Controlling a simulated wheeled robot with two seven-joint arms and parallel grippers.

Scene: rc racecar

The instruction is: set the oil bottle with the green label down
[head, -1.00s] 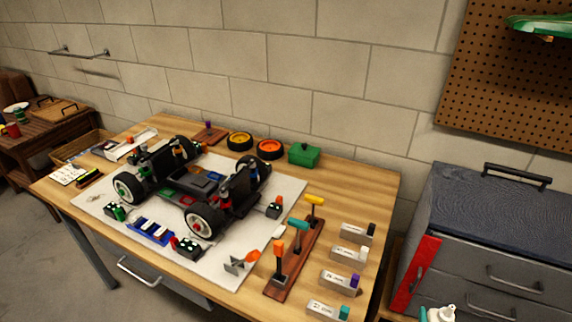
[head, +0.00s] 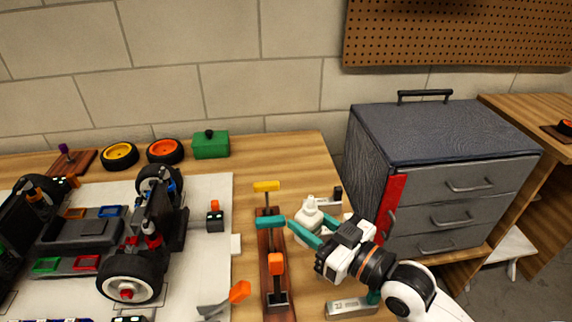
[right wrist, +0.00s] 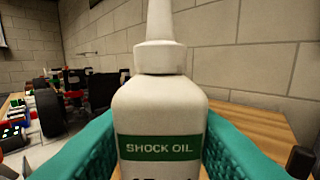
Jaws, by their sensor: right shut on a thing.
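The white oil bottle with the green "SHOCK OIL" label (right wrist: 160,118) stands upright between the teal fingers of my right gripper in the right wrist view. In the head view the bottle (head: 309,213) shows small and partly covered by the fingers, over the right part of the workbench (head: 305,160). My right gripper (head: 306,230) is shut on it. I cannot tell whether the bottle's base touches the bench; it is hidden. My left gripper is not in view.
A wooden tool rack (head: 268,252) with coloured handles is just left of the bottle. A grey labelled block (head: 350,307) lies in front. The RC car chassis (head: 90,240) is on the left. A grey drawer cabinet (head: 440,150) stands to the right.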

